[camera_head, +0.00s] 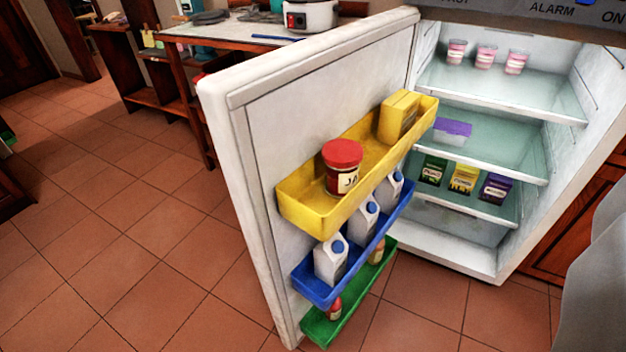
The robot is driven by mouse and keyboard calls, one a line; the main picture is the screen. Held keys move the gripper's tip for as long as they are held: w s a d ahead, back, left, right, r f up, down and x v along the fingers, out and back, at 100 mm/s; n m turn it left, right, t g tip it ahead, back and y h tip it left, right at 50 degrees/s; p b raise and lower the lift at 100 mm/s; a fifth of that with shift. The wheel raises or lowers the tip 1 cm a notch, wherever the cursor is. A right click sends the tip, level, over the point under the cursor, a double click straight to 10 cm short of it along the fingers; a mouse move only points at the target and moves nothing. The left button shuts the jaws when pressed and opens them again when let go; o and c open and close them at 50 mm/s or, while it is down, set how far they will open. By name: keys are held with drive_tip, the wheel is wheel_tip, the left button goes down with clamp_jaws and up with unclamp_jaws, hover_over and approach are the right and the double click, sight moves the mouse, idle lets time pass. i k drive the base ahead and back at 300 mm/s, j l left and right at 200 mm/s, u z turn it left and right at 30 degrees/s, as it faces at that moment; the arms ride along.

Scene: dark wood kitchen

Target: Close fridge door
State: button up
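The white fridge door (262,118) stands wide open, swung out to the left of the fridge body, with its inner side facing me. It carries a yellow bin (300,218) with a red-lidded jar and a yellow box, a blue bin (318,292) with white cartons, and a green bin (325,330) with small bottles. The fridge interior (500,85) is open to view, with glass shelves. The door's outer side is hidden. A grey shape at the right edge may be part of my arm; I cannot tell. My gripper is not in view.
Fridge shelves hold pink cups (486,57), a purple-lidded container (452,130) and several small packets (463,179). A table (225,35) with a cooker (311,15) stands behind the door. Tiled floor (120,250) left of the door is clear.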

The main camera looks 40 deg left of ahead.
sight(270, 116)
drive_tip(key=j+z, duration=0.1)
drive_tip(key=j, duration=0.4)
drive_tip(key=k+j+z, duration=0.1)
drive_tip(key=j, duration=0.4)
drive_tip(key=k+j+z, duration=0.1)
drive_tip(key=j, duration=0.35)
drive_tip(key=k+j+z, duration=0.1)
drive_tip(key=j, duration=0.4)
drive_tip(key=k+j+z, duration=0.1)
drive_tip(key=j, duration=1.1)
